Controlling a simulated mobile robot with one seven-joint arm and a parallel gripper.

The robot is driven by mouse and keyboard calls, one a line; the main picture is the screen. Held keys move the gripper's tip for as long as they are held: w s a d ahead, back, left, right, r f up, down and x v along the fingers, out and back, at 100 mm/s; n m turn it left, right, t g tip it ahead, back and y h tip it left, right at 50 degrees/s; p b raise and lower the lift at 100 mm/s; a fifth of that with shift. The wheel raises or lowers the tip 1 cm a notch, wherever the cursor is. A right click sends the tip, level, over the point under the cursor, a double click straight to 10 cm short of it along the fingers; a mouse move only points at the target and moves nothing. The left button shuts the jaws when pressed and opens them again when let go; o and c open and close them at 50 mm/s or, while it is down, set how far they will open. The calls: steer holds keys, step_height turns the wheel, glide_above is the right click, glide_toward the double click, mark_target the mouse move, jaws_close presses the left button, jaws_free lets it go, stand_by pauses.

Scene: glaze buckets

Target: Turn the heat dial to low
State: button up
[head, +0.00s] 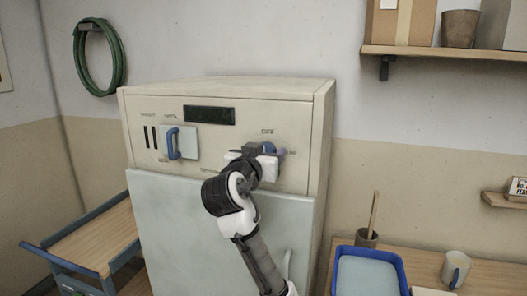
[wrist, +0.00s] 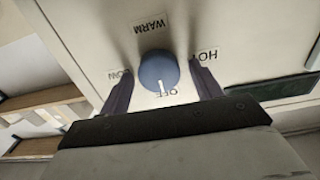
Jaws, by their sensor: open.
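The heat dial (wrist: 158,70) is a round blue knob on the cream panel of the cabinet (head: 225,88). In the wrist view its white mark points at the OFF label (wrist: 168,94). The WARM label (wrist: 150,24) is at the top, the HOT label (wrist: 204,56) at the right, and the LOW label (wrist: 116,73) at the left, partly covered by a finger. My gripper (wrist: 162,76) is open, with one dark finger on each side of the dial; a gap shows on both sides. In the head view my gripper (head: 268,158) largely hides the dial.
The panel also has a dark display (head: 209,115) and a plate with a blue handle (head: 174,143), left of my gripper. A wooden-topped cart (head: 85,238) stands at the left. A table at the right bears a blue tray (head: 369,270) and a mug (head: 456,266).

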steer(key=shift+c, duration=0.2)
steer(key=c, duration=0.9)
steer(key=shift+f+m, duration=0.1)
steer(key=shift+m, duration=0.2)
steer(key=m+b, duration=0.2)
steer(key=m, duration=0.3)
steer(key=m+b, duration=0.3)
steer(key=m, duration=0.3)
steer(key=m+b, duration=0.2)
steer(key=m, duration=0.4)
steer(key=shift+s+d+f, duration=0.1)
steer(key=shift+d+f, duration=0.15)
